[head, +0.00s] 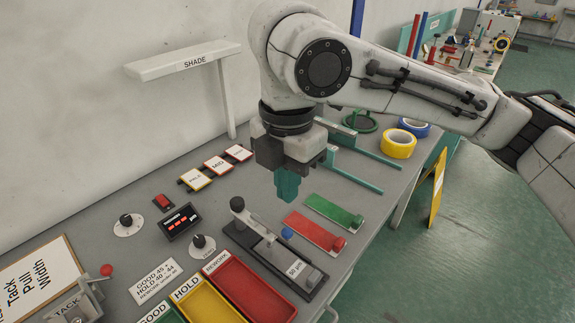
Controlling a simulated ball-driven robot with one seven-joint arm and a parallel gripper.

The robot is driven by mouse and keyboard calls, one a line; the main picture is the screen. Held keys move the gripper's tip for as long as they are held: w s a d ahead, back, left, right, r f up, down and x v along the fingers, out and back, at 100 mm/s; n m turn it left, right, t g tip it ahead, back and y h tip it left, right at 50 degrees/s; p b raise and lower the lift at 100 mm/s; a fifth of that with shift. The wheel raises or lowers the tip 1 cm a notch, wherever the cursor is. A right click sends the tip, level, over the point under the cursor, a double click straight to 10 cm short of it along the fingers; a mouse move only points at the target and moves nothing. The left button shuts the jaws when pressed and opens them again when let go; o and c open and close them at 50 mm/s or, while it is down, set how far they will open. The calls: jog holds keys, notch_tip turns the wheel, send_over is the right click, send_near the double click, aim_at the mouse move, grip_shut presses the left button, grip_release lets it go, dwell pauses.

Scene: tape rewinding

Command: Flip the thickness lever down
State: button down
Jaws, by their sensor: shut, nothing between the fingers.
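The thickness gauge (262,262) has a long dark base with a label reading "50 µm" and a black-topped upright at its far left end. A blue knob (287,233) shows at its right side and appears to be the lever's end; I cannot tell clearly how the lever is tilted. My gripper (287,195) points down with its teal fingers shut and empty. In the picture it is above the gauge and just above the blue knob, apparently apart from it.
Red (315,232) and green (334,211) plates with knobs lie right of the gauge. Yellow (212,304) and red (252,286) trays are in front. Two dials, a display (181,221) and the tack device (78,305) with a red-ball lever are left. Tape rolls (398,144) lie behind.

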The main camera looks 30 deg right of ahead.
aim_at(288, 229)
notch_tip(288, 229, down, 8)
jog(key=shift+r+b, duration=0.15)
jog(key=shift+b, duration=0.15)
